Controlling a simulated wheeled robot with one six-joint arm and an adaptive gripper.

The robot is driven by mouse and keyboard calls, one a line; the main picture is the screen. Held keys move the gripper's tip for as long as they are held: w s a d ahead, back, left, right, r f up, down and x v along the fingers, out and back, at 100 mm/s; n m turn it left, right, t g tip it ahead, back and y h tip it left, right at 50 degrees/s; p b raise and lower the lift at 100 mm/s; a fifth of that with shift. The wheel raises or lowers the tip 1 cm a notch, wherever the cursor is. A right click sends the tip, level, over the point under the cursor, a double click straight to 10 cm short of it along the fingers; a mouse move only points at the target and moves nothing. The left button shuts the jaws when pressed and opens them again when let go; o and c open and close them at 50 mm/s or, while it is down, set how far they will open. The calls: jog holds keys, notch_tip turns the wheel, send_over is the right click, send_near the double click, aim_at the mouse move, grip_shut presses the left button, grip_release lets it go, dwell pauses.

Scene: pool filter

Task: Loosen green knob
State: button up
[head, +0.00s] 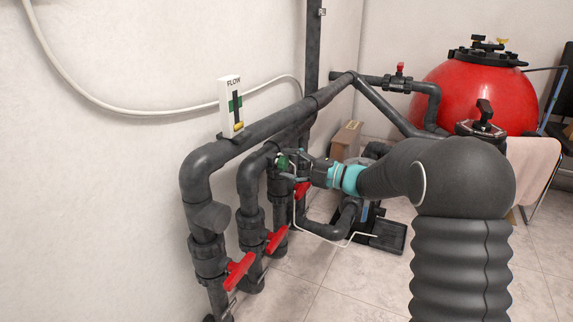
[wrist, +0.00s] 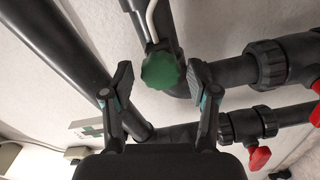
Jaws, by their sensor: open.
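The green knob (wrist: 161,71) is a round, lobed cap on a dark grey pipe. In the wrist view it sits between and beyond the two open fingers of my gripper (wrist: 158,86), with a gap on either side. In the head view the knob (head: 283,162) shows small, just left of my gripper (head: 289,160), whose fingers reach toward it. I cannot tell from these views whether either finger touches it. My gripper holds nothing.
Dark pipes with red valve handles (head: 239,271) stand at the left along the wall. A white flow meter (head: 231,106) sits on the upper pipe. A red filter tank (head: 478,95) and a cardboard box (head: 346,139) are at the back. Tiled floor is open in front.

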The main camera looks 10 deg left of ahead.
jog(key=shift+v, duration=2.95)
jog(key=shift+d, duration=0.1)
